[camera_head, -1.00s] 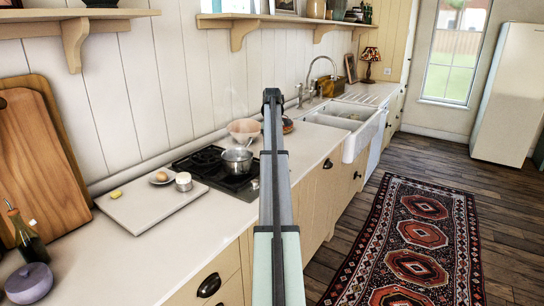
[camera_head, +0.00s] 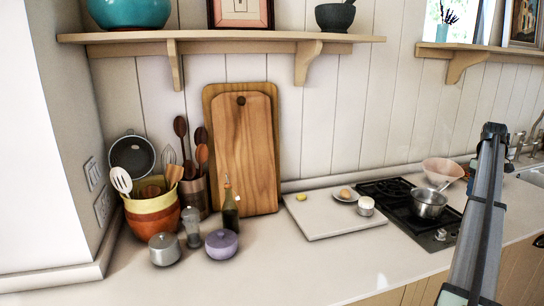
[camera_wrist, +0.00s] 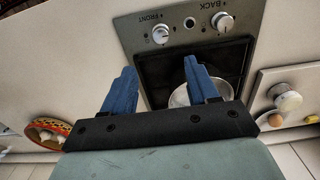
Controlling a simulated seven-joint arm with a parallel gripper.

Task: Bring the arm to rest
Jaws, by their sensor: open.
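My arm (camera_head: 478,225) rises at the right of the head view, in front of the counter edge near the hob. My gripper (camera_wrist: 159,68) shows in the wrist view with its two blue fingers spread apart. Nothing is held between the fingers. It points down over the hob (camera_wrist: 150,72), its right finger partly covering the metal saucepan (camera_wrist: 181,98). The saucepan also stands on the hob in the head view (camera_head: 428,205). The gripper's fingers cannot be made out in the head view.
A white board (camera_head: 325,218) with small items lies left of the hob. A pink bowl (camera_head: 442,171) stands behind it. Utensil crock (camera_head: 152,224), oil bottle (camera_head: 230,215) and purple pot (camera_head: 222,244) crowd the left. The counter front (camera_head: 290,275) is clear.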

